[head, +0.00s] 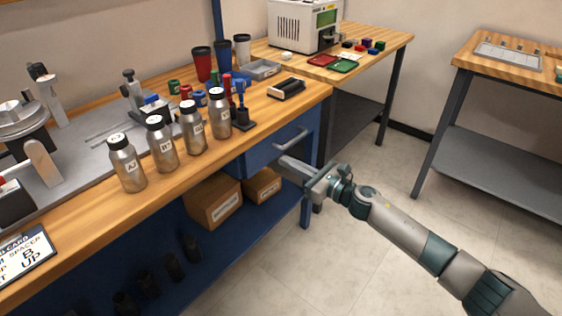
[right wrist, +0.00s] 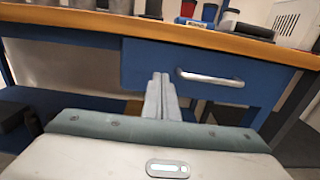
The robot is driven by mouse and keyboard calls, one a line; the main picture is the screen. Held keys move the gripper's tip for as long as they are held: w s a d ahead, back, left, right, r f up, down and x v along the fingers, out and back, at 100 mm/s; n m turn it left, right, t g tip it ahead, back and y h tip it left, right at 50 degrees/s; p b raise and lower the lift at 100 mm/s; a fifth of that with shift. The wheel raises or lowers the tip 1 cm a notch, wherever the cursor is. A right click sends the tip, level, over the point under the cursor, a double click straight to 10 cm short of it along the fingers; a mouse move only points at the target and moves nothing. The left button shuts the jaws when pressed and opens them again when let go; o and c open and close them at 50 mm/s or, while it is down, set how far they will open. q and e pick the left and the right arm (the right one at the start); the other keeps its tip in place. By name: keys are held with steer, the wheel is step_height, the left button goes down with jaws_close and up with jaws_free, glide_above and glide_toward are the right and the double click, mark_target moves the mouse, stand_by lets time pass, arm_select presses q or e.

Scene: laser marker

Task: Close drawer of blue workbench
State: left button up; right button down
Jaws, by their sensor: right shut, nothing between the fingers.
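The blue workbench (head: 75,218) has a wooden top and stands across the left of the head view. Its blue drawer (head: 262,156) is under the right end of the top, with a silver bar handle (head: 291,138). The drawer front (right wrist: 145,62) and handle (right wrist: 210,78) also show in the right wrist view. I cannot tell how far the drawer stands out. My right gripper (head: 283,161) is shut and empty, its tips at the drawer front, below the handle in the head view. In the right wrist view the fingers (right wrist: 161,78) point at the front, left of the handle; contact is unclear. My left gripper is out of view.
Several steel bottles (head: 162,144) stand along the bench's front edge. Cardboard boxes (head: 213,201) sit on the blue lower shelf beneath the drawer. A second wooden table (head: 385,45) adjoins behind, another (head: 510,50) stands at the right. The floor (head: 375,185) between is clear.

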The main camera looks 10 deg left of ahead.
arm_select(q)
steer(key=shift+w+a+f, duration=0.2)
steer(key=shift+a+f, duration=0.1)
arm_select(e)
steer(key=v, duration=0.8)
steer(key=shift+f, duration=0.25)
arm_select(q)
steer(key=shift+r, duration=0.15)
arm_select(e)
steer(key=shift+w, duration=0.1)
